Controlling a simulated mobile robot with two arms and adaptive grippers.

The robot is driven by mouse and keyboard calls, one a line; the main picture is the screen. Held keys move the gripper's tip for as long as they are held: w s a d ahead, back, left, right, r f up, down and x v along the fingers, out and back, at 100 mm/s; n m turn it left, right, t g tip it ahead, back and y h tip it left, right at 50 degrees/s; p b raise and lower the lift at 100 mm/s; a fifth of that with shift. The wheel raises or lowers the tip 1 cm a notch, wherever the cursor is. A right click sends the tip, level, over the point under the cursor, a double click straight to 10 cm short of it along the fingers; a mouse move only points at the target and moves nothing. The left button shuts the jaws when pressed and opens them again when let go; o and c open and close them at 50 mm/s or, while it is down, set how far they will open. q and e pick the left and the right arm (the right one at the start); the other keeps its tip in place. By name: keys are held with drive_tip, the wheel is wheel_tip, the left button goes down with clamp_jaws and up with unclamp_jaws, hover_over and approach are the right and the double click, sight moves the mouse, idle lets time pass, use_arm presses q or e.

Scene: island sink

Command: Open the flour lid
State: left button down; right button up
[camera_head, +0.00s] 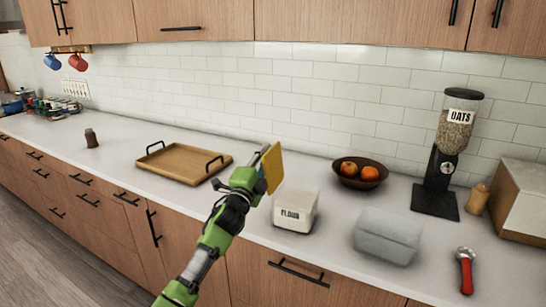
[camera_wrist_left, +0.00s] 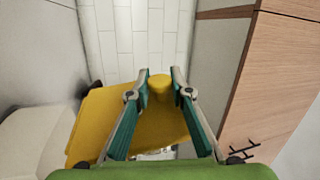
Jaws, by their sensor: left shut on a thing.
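The flour canister (camera_head: 293,214) is a white box with a FLOUR label, standing upright on the counter in the head view. A flat yellow lid (camera_head: 273,169) is up on edge, steeply tilted, above and to the left of the canister and apart from its top. My left gripper (camera_head: 260,172) is beside the lid and partly hidden. In the left wrist view, its fingers (camera_wrist_left: 160,85) are shut on the round knob of the yellow lid (camera_wrist_left: 98,118). The inside of the canister cannot be made out. My right gripper is not in view.
A wooden tray (camera_head: 184,164) lies to the left. A fruit bowl (camera_head: 347,182), a grey box (camera_head: 388,238), an oats dispenser (camera_head: 437,195) and a red-handled tool (camera_head: 466,272) are to the right. Bare counter shows between the tray and the small brown jar (camera_head: 91,138).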

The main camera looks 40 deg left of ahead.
use_arm(q)
drive_tip(key=shift+s+a+f+n+g+y, duration=0.15)
drive_tip(key=shift+a+f+n+y, duration=0.1)
drive_tip(key=shift+a+n, duration=0.3)
drive_tip(key=shift+s+a+f+n+g+y, duration=0.15)
drive_tip(key=shift+a+f+n, duration=0.15)
drive_tip(key=shift+n, duration=0.45)
drive_tip(key=c, duration=1.8)
unclamp_jaws()
drive_tip(key=v, duration=1.2)
